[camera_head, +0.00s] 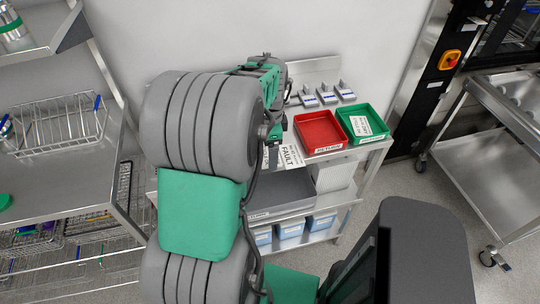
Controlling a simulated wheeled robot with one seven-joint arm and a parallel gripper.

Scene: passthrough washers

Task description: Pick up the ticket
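A white sheet printed "FAULT" (290,156) lies on the bench, left of the red tray and partly hidden by my arm. A white card with small print (361,126) is in the green tray (380,137). I cannot tell which of these is the ticket. My arm reaches down over the left part of the bench. My gripper (273,138) is mostly hidden behind the arm, near the "FAULT" sheet. Its fingers are not clear, and I cannot tell whether it touches or holds anything.
A red tray (337,136) sits beside the green one, with small labelled stands (328,97) behind them. Blue-fronted bins (291,228) are on the shelf below. A steel counter with a wire basket (62,139) is left; a steel cart (500,160) is right.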

